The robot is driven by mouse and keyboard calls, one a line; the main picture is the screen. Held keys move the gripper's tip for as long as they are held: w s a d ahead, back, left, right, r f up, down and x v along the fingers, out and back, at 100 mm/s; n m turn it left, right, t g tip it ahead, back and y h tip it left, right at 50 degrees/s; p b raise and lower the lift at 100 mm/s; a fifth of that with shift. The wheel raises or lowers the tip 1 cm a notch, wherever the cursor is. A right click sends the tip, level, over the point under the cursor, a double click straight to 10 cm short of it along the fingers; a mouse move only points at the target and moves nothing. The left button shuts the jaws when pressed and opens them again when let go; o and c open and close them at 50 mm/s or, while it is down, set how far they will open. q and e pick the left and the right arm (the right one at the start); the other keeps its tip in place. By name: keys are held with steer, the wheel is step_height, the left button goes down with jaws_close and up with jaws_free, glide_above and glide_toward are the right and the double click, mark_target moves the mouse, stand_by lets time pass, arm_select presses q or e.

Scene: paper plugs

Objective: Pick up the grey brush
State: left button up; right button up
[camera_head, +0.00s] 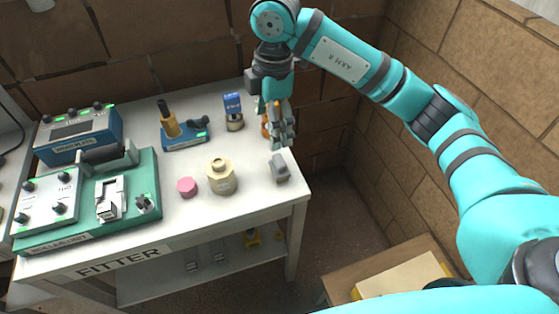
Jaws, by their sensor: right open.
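A small grey object, which looks like the grey brush (280,168), lies near the right end of the white table. My right gripper (281,140) points down just behind and above it. The gripper is open, and its fingertips appear close to the brush's far end; I cannot tell whether they touch it. Nothing is clearly held between the fingers. Something orange (265,129) shows beside the fingers, partly hidden by them. My left gripper is not in view.
The white table (225,226) also bears a beige jar (221,178), a pink puck (187,187), a blue-labelled bottle (233,112), a blue stand with a yellow-brown tool (184,134), and a green unit (140,212) at left. A brick wall stands behind. A box (400,278) sits lower right.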

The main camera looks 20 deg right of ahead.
mark_target(279, 160)
steer(key=shift+m+h, duration=0.3)
steer(key=shift+h, duration=0.1)
steer(key=f+p, duration=0.1)
steer(key=f, duration=0.2)
steer(key=d+f, duration=0.1)
steer(key=f, duration=0.3)
steer(key=f+p, duration=0.1)
steer(key=f, duration=0.3)
steer(key=shift+w+d+f+p, duration=0.1)
steer(key=shift+d+f+p, duration=0.1)
steer(key=shift+p, duration=0.15)
steer(key=f, duration=0.1)
steer(key=f+p, duration=0.1)
steer(key=f, duration=0.1)
steer(key=f+p, duration=0.1)
steer(key=f, duration=0.1)
steer(key=shift+w+d, duration=0.3)
steer(key=shift+d, duration=0.1)
steer(key=shift+f, duration=0.2)
steer(key=c, duration=1.3)
